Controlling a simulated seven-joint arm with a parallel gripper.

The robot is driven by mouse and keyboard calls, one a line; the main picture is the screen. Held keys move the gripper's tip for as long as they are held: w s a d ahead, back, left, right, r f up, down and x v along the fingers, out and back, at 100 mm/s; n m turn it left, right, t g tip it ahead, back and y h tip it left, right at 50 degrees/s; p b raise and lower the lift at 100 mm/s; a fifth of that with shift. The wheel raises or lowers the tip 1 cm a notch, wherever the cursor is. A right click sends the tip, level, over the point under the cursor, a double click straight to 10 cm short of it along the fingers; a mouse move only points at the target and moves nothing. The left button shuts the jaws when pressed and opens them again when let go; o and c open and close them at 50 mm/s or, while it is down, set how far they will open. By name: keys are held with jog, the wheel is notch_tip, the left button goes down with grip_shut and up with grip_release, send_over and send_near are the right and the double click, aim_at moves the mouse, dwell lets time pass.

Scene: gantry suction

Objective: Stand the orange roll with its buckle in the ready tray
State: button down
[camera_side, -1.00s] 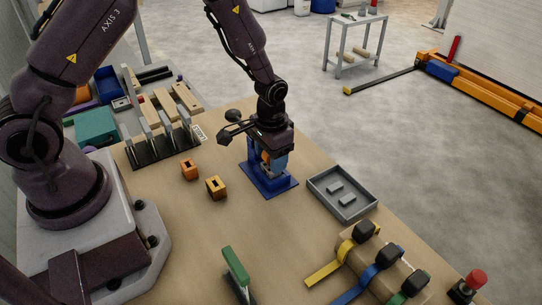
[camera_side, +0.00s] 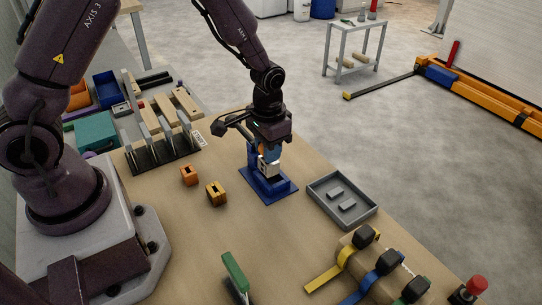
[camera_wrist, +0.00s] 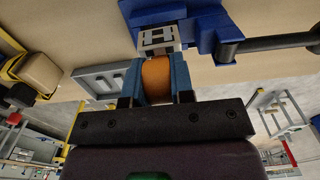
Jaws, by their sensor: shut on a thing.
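The orange roll (camera_wrist: 157,80) is between the two blue fingers of my gripper (camera_wrist: 157,68) in the wrist view. My gripper is shut on it. The pale grey buckle (camera_wrist: 158,40) is at the far end of the roll, past the fingertips; it also shows below the fingers in the side view (camera_side: 268,169). My gripper (camera_side: 268,154) is over the blue fixture (camera_side: 283,189), and I cannot tell whether the buckle still touches it. The grey tray (camera_side: 316,194), which looks like the ready tray, is to the right with two small raised blocks inside.
Two small slotted orange and yellow blocks (camera_side: 216,193) lie left of the fixture. A black rack with grey uprights (camera_side: 165,157) stands behind them. Yellow, blue and green straps with black heads (camera_side: 388,262) are at the front right. A green-topped tool (camera_side: 235,272) stands in front.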

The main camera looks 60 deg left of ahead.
jog(key=s+r, duration=0.9)
jog(key=s, duration=0.5)
jog(key=w+d+f, duration=0.1)
jog(key=w+d, duration=0.5)
jog(key=w, duration=0.6)
jog(key=w+d+f, duration=0.2)
jog(key=w+d, duration=0.5)
jog(key=w, duration=0.6)
jog(key=shift+f, duration=0.25)
jog(key=shift+w+f, duration=0.1)
jog(key=shift+f, duration=2.85)
jog(key=shift+f, duration=1.65)
